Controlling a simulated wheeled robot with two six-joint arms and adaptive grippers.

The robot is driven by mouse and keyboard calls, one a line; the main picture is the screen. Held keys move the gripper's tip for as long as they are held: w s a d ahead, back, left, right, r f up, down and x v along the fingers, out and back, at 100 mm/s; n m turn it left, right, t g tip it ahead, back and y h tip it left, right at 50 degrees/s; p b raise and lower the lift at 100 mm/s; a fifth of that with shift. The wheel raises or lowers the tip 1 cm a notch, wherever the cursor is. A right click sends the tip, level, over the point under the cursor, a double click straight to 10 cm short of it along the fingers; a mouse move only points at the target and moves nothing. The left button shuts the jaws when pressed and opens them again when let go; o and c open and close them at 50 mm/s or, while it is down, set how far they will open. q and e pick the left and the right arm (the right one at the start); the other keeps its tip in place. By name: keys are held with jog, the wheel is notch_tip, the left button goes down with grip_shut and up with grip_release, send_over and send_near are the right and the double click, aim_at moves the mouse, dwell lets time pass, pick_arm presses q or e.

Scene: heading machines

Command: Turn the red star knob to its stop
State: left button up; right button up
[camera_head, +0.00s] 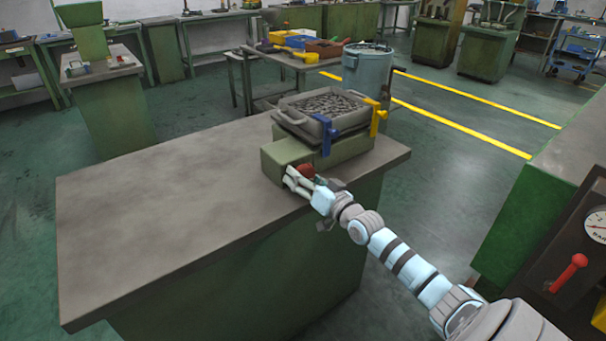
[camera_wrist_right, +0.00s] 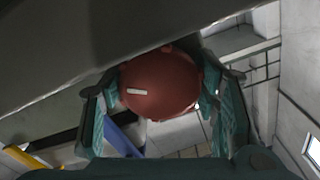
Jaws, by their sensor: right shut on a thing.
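The red star knob (camera_head: 306,170) sits on the front of a green machine base (camera_head: 285,155) near the right end of the bench. It is small and partly hidden by the gripper in the head view. In the right wrist view the knob (camera_wrist_right: 160,84) fills the middle, with a short white mark on its left side. My right gripper (camera_head: 301,178) is shut on the knob. Its two teal-padded fingers (camera_wrist_right: 165,100) stand at the knob's left and right sides. My left gripper is in neither view.
A grey tray of metal parts (camera_head: 330,105) sits on the base, with a blue clamp (camera_head: 326,132) and a yellow clamp (camera_head: 376,118) at its edge. The bench top (camera_head: 170,185) to the left is clear. A panel with a gauge and red lever (camera_head: 569,272) stands at the right.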

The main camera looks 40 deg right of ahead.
aim_at(303, 166)
jog(key=o, duration=1.2)
jog(key=shift+r, duration=0.1)
notch_tip(303, 166, up, 10)
jog(key=shift+f, duration=0.1)
jog(key=shift+f, duration=0.1)
